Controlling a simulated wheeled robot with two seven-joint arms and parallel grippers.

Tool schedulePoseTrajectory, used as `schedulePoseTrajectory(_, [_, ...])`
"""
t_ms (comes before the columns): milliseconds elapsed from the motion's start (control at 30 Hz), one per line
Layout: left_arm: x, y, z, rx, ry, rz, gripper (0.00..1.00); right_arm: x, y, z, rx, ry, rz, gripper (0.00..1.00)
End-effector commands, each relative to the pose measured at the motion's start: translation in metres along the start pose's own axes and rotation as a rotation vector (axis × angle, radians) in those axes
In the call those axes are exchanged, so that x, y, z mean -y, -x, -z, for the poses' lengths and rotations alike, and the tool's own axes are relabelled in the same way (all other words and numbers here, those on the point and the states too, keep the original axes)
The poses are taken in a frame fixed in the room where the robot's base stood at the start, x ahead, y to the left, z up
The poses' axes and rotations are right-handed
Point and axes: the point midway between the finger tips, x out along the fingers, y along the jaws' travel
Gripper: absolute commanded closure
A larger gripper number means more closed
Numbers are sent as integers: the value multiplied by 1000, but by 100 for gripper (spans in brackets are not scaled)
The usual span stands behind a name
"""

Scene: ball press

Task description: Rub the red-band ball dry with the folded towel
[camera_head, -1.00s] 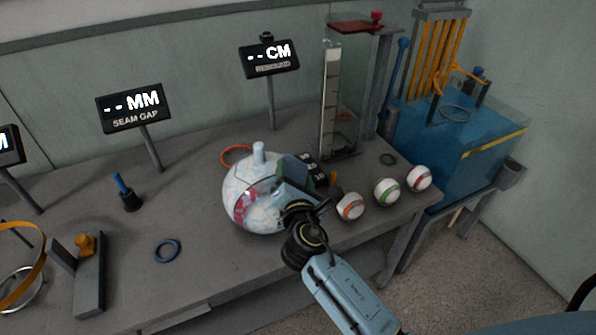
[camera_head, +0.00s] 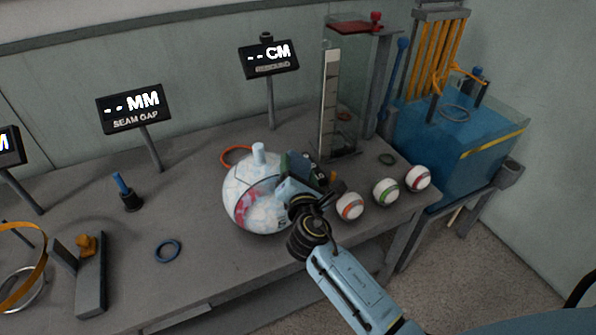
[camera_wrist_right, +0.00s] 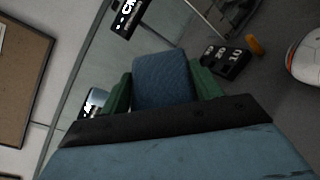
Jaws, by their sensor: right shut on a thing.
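The red-band ball (camera_head: 418,178) is the farthest right of three white balls on the bench, near its right edge. My right gripper (camera_head: 299,166) is beside the large pale globe, left of the balls and apart from the red-band ball. In the right wrist view its green fingers (camera_wrist_right: 163,88) are shut on a blue woven piece (camera_wrist_right: 162,78), which looks like the folded towel. The towel is mostly hidden in the head view. My left gripper is not in view.
An orange-band ball (camera_head: 350,207) and a green-band ball (camera_head: 386,192) stand close to my right gripper's right side. The pale globe (camera_head: 250,205) is at its left. A clear column (camera_head: 345,100) and a water tank (camera_head: 460,145) stand behind. The bench's front middle is clear.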

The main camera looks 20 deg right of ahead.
Motion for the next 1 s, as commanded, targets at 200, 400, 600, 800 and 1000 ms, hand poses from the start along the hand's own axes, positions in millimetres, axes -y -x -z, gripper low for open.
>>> schedulePoseTrajectory(200, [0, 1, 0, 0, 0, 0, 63, -5, 12, 5, -2, -1, -1, 59])
schedulePoseTrajectory(400, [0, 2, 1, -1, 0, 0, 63, -9, 22, 10, -3, 0, -1, 59])
schedulePoseTrajectory(600, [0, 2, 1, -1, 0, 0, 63, -10, 23, 10, -1, 0, -1, 59])
schedulePoseTrajectory(800, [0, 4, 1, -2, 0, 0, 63, -6, 14, 6, -1, 0, -1, 59])
schedulePoseTrajectory(1000, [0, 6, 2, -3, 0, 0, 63, -2, 4, 2, 0, 0, 0, 59])
